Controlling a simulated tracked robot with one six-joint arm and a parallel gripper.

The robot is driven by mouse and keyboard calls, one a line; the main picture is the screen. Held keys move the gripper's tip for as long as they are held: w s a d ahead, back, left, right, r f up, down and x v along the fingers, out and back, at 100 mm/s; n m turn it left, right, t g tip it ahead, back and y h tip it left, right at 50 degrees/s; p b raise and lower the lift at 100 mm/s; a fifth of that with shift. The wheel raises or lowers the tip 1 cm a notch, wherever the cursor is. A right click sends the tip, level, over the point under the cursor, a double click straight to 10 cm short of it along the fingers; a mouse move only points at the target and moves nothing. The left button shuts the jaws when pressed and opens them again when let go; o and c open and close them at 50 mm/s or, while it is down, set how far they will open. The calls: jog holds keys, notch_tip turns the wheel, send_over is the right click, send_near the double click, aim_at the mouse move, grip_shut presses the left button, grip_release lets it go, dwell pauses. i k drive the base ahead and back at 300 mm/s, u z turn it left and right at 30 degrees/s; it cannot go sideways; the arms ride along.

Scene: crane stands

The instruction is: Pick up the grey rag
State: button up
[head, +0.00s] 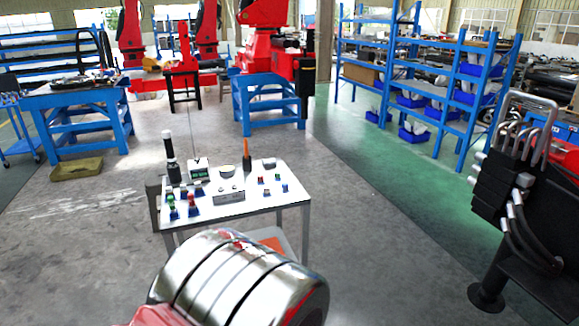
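I cannot make out a grey rag for certain in the head view. A small pale grey lump (268,163) lies at the back right of the white table (262,203); it is too small to tell whether it is cloth. My gripper is not in view. A large shiny ribbed metal cylinder with red parts fills the bottom centre and hides the floor in front of the table; I cannot tell whether it is mine.
The table holds a black-and-white cylinder (171,157), a small meter (198,170), an orange stick (247,154) and several coloured pieces. A blue workbench (85,106) stands left with an olive tray (77,169) on the floor. Blue shelves (462,92) stand right.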

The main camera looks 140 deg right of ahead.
aim_at(269, 163)
jog(key=z, duration=4.95)
